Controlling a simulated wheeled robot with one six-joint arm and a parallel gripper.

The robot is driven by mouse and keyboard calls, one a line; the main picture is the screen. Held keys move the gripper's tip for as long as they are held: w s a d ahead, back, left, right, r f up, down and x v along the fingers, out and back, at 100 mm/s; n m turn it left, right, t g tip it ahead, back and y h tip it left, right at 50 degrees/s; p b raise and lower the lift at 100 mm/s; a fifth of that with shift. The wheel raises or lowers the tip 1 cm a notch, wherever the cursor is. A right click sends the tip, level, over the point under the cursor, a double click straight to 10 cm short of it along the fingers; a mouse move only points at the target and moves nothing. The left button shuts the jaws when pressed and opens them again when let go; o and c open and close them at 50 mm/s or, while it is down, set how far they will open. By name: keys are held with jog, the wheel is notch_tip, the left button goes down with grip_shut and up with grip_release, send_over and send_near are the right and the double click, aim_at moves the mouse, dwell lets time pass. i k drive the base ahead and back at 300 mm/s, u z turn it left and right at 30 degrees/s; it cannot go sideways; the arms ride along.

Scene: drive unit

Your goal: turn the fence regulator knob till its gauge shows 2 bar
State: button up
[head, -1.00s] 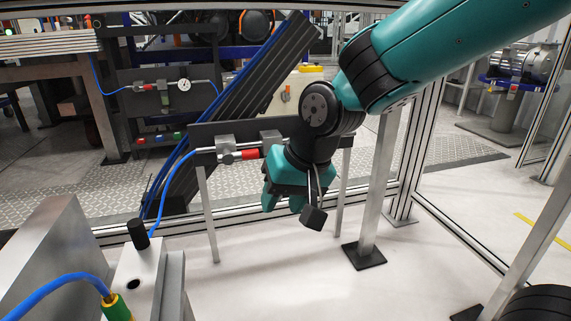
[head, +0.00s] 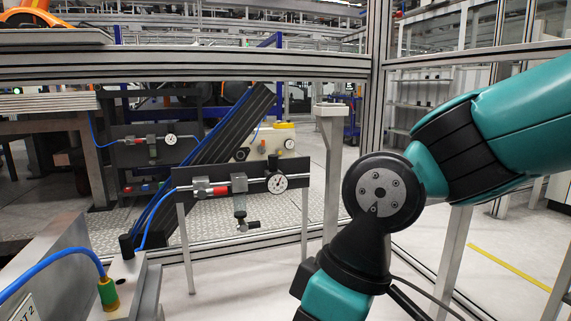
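A dark panel (head: 262,188) on two legs stands by the fence. Below the regulator hangs a grey and black part (head: 241,210) with a small black end piece; I cannot tell which part is the knob. The gauge's needle is too small to read. My arm's wrist is right of the panel and points down. My gripper's fingers are below the picture edge, so their state is hidden. Nothing of my arm touches the panel.
A second panel with a gauge (head: 171,139) stands behind the fence. A beige box (head: 263,146) there bears another dial. A fence post (head: 332,170) is right of the near panel. A blue hose (head: 55,256) and metal blocks fill the lower left.

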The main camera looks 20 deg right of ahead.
aim_at(272, 159)
jog(key=u, duration=0.25)
jog(key=k, duration=0.2)
jog(key=z, duration=1)
jog(key=i, duration=1.55)
jog(key=u, duration=0.45)
